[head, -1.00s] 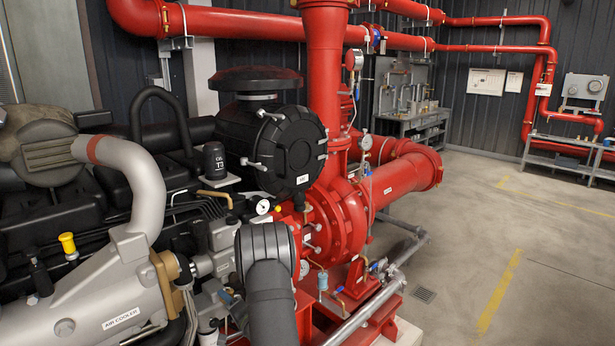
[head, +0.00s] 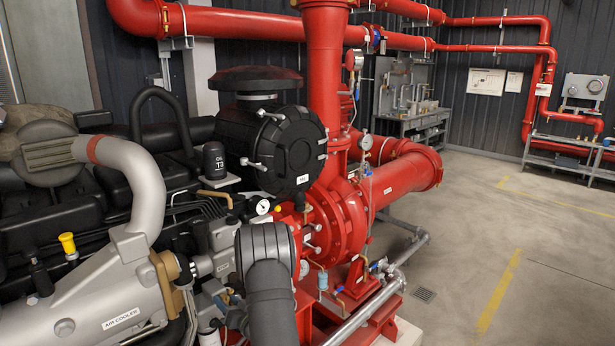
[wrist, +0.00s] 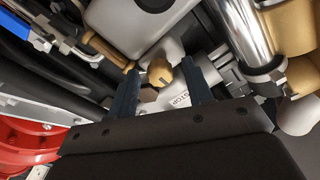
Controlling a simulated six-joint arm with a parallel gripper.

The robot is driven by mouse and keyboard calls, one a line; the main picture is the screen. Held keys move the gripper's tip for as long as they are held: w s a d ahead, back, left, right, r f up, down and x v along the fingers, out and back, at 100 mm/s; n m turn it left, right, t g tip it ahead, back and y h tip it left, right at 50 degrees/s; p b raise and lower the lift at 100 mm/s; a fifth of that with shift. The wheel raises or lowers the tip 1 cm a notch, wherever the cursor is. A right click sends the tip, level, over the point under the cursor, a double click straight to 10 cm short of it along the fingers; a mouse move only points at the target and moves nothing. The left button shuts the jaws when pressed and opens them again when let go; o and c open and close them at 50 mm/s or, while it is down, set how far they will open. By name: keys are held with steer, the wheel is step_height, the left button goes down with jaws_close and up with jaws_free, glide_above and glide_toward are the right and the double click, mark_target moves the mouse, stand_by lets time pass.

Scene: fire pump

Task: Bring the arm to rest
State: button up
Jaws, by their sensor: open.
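In the wrist view my gripper (wrist: 161,70) is open, with its two dark fingers apart. A brass knob (wrist: 159,73) shows between the fingertips, and I see no finger closed on it. I cannot tell how far the fingertips are from the knob.
Close around the gripper are a shiny metal pipe (wrist: 244,32), a brass rod (wrist: 103,50) and a blue-handled part (wrist: 18,27). The head view shows the engine's air cooler (head: 100,300), a dark hose elbow (head: 268,270) and the red pump (head: 340,215). The floor at right is clear.

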steer(key=shift+n, duration=1.2)
stand_by(0.7)
